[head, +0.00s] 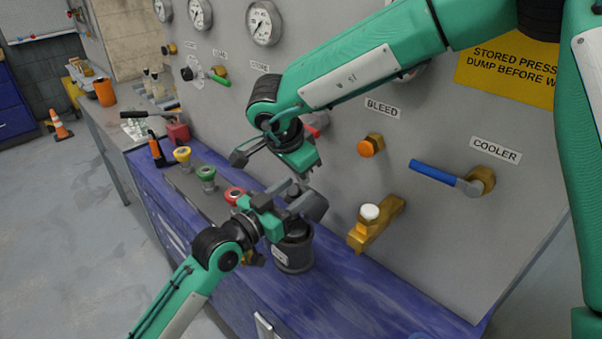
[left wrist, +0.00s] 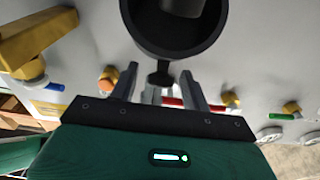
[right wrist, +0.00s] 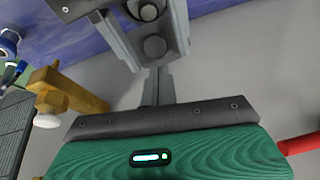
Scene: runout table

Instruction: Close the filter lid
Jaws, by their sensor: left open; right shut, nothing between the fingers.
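The filter (head: 295,253) is a dark cylindrical housing with a pale label on the blue bench. A dark grey part at its top, apparently the raised lid (head: 316,207), is partly hidden by my left gripper. My left gripper (head: 290,201) is open beside it. In the left wrist view a dark round rim (left wrist: 137,40) carries a small tab (left wrist: 160,75) between the spread fingers; contact cannot be told. My right gripper (head: 306,175) is shut and empty, just above the left one. In the right wrist view its closed fingers (right wrist: 159,72) point at grey parts around dark round pieces.
A brass tap with a white knob (head: 369,212) sticks out right of the filter. The blue-handled cooler valve (head: 435,173) is farther right on the grey panel (head: 480,235). Red, green and yellow ringed fittings (head: 207,174) stand left. The bench's right front (head: 370,300) is clear.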

